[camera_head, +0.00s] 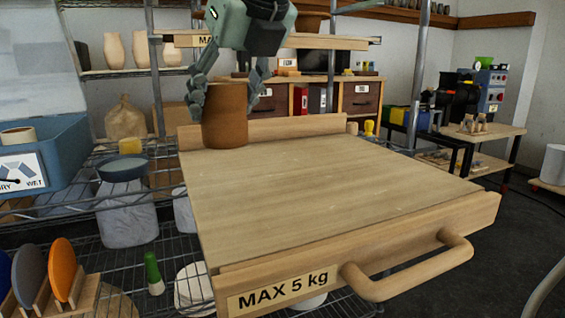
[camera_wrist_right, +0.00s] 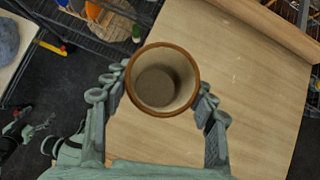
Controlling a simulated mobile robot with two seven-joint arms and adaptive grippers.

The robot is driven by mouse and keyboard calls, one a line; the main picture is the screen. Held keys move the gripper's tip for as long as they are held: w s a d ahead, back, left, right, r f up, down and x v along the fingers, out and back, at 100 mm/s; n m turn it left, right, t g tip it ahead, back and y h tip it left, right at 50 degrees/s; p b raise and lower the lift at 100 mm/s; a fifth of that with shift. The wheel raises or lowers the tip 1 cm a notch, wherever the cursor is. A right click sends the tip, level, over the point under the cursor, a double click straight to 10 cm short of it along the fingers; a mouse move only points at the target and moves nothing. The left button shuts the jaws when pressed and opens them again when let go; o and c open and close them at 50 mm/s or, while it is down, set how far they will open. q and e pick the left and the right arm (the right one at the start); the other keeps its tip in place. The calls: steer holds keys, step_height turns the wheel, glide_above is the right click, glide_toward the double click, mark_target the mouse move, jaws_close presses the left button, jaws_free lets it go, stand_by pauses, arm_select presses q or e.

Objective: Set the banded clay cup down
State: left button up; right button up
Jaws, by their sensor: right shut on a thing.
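The clay cup (camera_head: 226,118) is brown and upright at the far left corner of the wooden tray board (camera_head: 330,190). I cannot make out a band on it, and I cannot tell whether its base touches the board. My right gripper (camera_head: 226,88) comes from above and is shut on the cup, one finger on each side. In the right wrist view the cup's round rim (camera_wrist_right: 163,78) faces the camera and its pale inside looks empty. The fingers of my right gripper flank it there.
The board has a raised back rail (camera_head: 290,127) and a front handle (camera_head: 410,268); its middle is clear. A wire rack (camera_head: 75,235) with jars is at the left, beside a blue bin (camera_head: 50,160). Colored discs (camera_head: 62,268) stand at lower left. Shelves are behind.

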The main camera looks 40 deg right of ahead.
steer(key=s+d+f, duration=0.1)
steer(key=s+f, duration=0.1)
steer(key=s+d+f, duration=0.1)
steer(key=d+f, duration=0.1)
steer(key=f, duration=0.1)
steer(key=s+d+f, duration=0.1)
steer(key=s+f, duration=0.1)
steer(key=f, duration=0.1)
steer(key=shift+s+d+f, duration=0.15)
steer(key=shift+s+d, duration=0.2)
steer(key=shift+d, duration=0.05)
steer(key=shift+f, duration=0.2)
arm_select(q)
steer(key=shift+w+d+r+t, duration=0.2)
steer(key=shift+w+d+t, duration=0.05)
steer(key=shift+w+d, duration=0.25)
steer(key=shift+w+d+r+t, duration=0.15)
steer(key=shift+w+d+t, duration=0.1)
steer(key=shift+w+d, duration=0.2)
steer(key=shift+w, duration=0.1)
arm_select(e)
steer(key=shift+b, duration=0.4)
steer(key=o, duration=1.4)
steer(key=shift+f, duration=0.1)
steer(key=shift+c, duration=0.2)
arm_select(q)
steer(key=shift+w+d+r+t+h, duration=0.4)
steer(key=shift+w+d+r+t, duration=0.15)
steer(key=shift+w, duration=0.25)
